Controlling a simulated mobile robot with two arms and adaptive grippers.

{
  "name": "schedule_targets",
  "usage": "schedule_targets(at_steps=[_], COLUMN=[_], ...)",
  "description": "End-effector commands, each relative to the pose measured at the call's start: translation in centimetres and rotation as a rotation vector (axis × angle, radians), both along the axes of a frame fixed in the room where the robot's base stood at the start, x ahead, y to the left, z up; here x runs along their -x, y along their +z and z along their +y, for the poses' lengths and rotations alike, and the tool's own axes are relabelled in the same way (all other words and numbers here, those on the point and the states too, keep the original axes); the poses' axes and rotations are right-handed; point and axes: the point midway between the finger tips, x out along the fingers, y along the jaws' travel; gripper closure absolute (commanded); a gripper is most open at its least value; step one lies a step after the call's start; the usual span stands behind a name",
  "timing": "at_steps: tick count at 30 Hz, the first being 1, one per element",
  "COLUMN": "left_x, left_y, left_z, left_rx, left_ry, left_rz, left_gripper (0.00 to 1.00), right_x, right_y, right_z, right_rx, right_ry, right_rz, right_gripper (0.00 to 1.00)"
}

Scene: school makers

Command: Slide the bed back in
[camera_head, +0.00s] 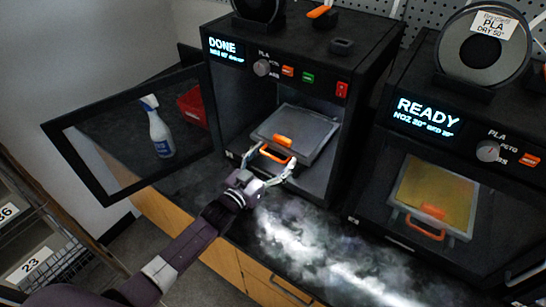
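The bed (310,128) is a grey plate in the left printer (365,75), whose screen reads DONE. A small orange piece (283,140) lies on the bed, and an orange handle (276,156) is at its front edge. The bed's front edge is near the printer's opening; how far it sticks out is hard to tell. My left gripper (271,158) is at the handle, its fingers spread to either side of it. Contact with the handle cannot be made out. My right gripper is not in view.
The printer's framed glass door (88,168) stands open to the left. A white spray bottle (158,130) and a red bin (192,105) show through it. A second printer (395,150), reading READY, stands at right. The dark counter (225,155) shows a whitish hazy patch in front.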

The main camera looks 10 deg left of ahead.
Motion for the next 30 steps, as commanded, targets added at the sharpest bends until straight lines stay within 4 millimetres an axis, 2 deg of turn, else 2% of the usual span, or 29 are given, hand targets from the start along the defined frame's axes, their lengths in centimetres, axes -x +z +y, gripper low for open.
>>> schedule_targets(at_steps=[7, 11, 24, 30], left_x=[0.2, 1.2, 8.7, 10.6], left_y=[-0.2, -0.3, -0.3, -0.3], left_z=[0.2, 0.5, 3.1, 3.8], left_rx=[-0.001, -0.002, -0.003, -0.002], left_ry=[0.001, 0.001, -0.001, -0.001], left_rz=[0.003, 0.005, 0.005, 0.005], left_gripper=[0.22, 0.22, 0.22, 0.22], right_x=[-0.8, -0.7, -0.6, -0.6], right_y=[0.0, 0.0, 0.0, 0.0], right_z=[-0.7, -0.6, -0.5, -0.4], right_rx=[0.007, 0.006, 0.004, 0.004], right_ry=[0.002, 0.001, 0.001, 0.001], right_rz=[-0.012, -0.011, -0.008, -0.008], right_gripper=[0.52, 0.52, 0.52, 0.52])
